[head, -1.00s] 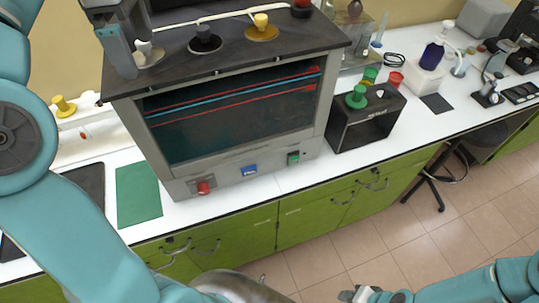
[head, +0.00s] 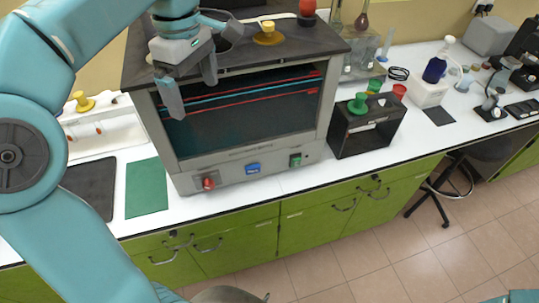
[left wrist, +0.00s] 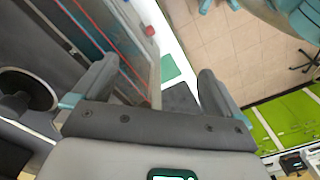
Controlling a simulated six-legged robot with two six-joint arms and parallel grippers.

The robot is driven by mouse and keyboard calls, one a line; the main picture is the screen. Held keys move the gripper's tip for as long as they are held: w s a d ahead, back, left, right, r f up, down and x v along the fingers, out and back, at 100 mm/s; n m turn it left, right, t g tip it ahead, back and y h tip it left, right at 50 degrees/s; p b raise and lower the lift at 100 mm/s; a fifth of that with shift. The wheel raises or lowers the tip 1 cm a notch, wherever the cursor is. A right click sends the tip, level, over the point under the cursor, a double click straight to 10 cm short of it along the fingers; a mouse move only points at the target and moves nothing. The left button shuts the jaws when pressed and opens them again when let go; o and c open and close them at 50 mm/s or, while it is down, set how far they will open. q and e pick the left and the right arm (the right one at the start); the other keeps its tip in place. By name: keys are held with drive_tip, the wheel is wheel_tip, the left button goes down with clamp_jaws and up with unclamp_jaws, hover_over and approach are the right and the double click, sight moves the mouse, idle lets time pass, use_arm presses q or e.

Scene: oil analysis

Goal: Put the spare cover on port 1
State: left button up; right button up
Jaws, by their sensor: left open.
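My left gripper (head: 192,98) is open and empty, in front of the upper left of the grey oven-like machine (head: 237,172). Its fingers also show in the left wrist view (left wrist: 155,70), apart with nothing between them. On the machine's dark top are a yellow knobbed cover (head: 268,33) and a dark round cover (head: 230,30), partly hidden by the gripper. Another yellow cover (head: 82,101) sits at the far left by a white rack. No port number is readable. My right gripper is out of view.
A black box (head: 367,128) with a green knobbed piece (head: 358,103) stands right of the machine. A green mat (head: 146,187) and a dark mat (head: 91,187) lie on the white counter at left. A red-topped item (head: 307,11) stands at the back.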

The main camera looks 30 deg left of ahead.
use_arm(q)
drive_tip(key=w+d+f+m, duration=0.3)
drive_tip(key=d+f+m, duration=0.2)
drive_tip(key=f, duration=0.4)
drive_tip(key=w+d+f+m, duration=0.4)
drive_tip(key=d+f+m, duration=0.2)
drive_tip(key=f+m, duration=0.2)
drive_tip(key=shift+f, duration=0.4)
drive_tip(key=shift+d, duration=0.15)
drive_tip(key=s+d+f+m+h+b, duration=0.2)
drive_tip(key=d+f, duration=0.3)
drive_tip(key=f, duration=0.8)
drive_tip(key=s+d+f+m+h+b, duration=0.15)
drive_tip(key=d+f, duration=0.25)
drive_tip(key=f, duration=0.8)
drive_tip(key=s+d+f+b, duration=0.3)
drive_tip(key=s+f, duration=0.8)
drive_tip(key=f, duration=0.1)
drive_tip(key=shift+s+d+f+m+t, duration=0.3)
drive_tip(key=shift+s+f+m, duration=0.05)
drive_tip(key=shift+s+m, duration=0.1)
